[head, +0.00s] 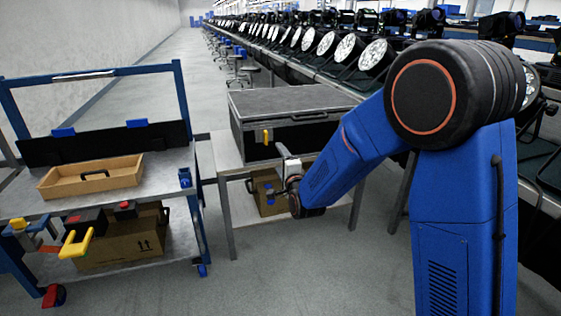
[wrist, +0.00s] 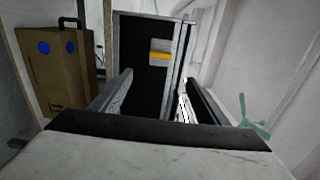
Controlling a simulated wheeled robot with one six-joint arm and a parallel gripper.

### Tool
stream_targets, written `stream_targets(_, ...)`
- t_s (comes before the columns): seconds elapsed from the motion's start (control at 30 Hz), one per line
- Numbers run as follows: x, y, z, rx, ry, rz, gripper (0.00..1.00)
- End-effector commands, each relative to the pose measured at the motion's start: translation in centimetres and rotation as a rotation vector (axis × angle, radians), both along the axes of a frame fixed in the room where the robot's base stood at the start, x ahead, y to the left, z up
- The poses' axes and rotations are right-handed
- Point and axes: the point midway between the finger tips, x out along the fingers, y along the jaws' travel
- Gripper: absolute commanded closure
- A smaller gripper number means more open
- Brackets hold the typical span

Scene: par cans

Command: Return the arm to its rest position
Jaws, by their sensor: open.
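My blue arm reaches from the right of the head view down to the middle. My gripper (head: 284,158) is just in front of the black case with the grey lid (head: 290,103). In the wrist view my gripper (wrist: 157,78) has its two fingers apart, with nothing seen held between them. The case's dark side (wrist: 143,88) with a yellow latch (wrist: 160,57) shows beyond the fingers. I cannot tell whether a finger touches the case.
The case stands on a grey table (head: 225,155), with a cardboard box (head: 268,190) beneath. A cart (head: 165,190) at left carries a wooden tray (head: 92,178). Par cans (head: 349,49) line a long bench behind my arm. Grey floor (head: 290,260) is open in front.

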Motion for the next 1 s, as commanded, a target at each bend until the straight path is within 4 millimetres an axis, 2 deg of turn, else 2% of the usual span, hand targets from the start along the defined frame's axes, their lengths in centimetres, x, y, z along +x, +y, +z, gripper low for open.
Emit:
stream_targets(0.33,-0.2,-0.1,0.0,-0.001,0.000,0.000,0.31)
stream_targets(0.47,-0.4,-0.8,0.6,-0.028,0.008,-0.003,0.31)
stream_targets(0.57,-1.0,-2.2,1.4,-0.091,0.029,-0.007,0.31)
stream_targets(0.73,-3.0,-6.0,2.9,-0.258,0.089,-0.007,0.31)
stream_targets(1.0,-8.0,-12.0,4.6,-0.536,0.191,0.029,0.31)
